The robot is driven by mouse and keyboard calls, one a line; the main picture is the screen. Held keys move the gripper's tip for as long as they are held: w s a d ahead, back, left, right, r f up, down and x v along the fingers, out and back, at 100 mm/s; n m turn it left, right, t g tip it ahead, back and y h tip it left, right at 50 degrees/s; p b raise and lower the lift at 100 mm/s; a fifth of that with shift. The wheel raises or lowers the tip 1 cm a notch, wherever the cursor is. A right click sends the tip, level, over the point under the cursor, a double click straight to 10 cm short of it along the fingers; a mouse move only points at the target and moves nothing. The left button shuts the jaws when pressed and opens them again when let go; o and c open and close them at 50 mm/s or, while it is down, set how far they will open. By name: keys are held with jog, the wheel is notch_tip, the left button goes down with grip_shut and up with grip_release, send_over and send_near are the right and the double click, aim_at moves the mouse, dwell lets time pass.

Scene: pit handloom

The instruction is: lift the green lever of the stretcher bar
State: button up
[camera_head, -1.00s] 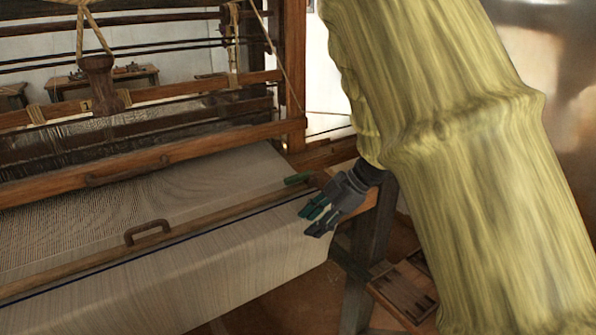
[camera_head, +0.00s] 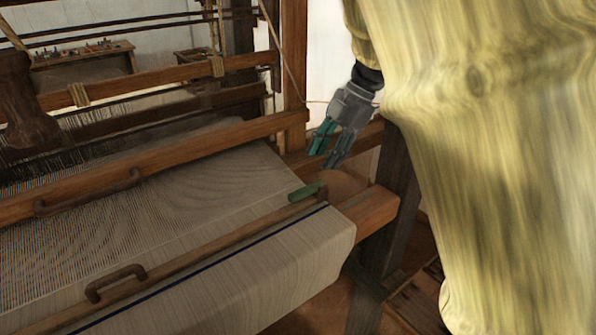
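The stretcher bar (camera_head: 215,233) is a long wooden bar lying across the woven cloth, with a brown handle (camera_head: 115,282) on it. Its green lever (camera_head: 306,192) is at the bar's right end, near the cloth's right edge, and looks low along the bar. My gripper (camera_head: 329,149) is grey with teal fingertips. It appears above and behind the lever in the picture, apart from it. Its fingers are spread with a gap between them, and nothing shows between them.
The wooden beater beam (camera_head: 165,162) with a handle crosses the loom behind the bar. A loom post (camera_head: 293,60) stands close to the left of my gripper. The wooden end of the front beam (camera_head: 368,209) sits right of the cloth (camera_head: 290,262). My yellow-covered arm hides the right side.

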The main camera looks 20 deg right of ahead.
aim_at(304, 190)
jog(key=x, duration=0.3)
jog(key=p+x, duration=0.1)
jog(key=x, duration=0.1)
jog(key=p+x, duration=0.1)
jog(key=x, duration=0.2)
jog(key=shift+w+a+f, duration=0.15)
jog(key=shift+w+f, duration=0.1)
jog(key=shift+s+a+f, duration=0.3)
jog(key=shift+f, duration=0.1)
jog(key=shift+w+a+f, duration=0.1)
jog(key=shift+w+f, duration=0.15)
jog(key=shift+f, duration=0.15)
jog(key=shift+s+r, duration=0.1)
jog(key=shift+s, duration=0.05)
jog(key=shift+c, duration=0.6)
grip_shut()
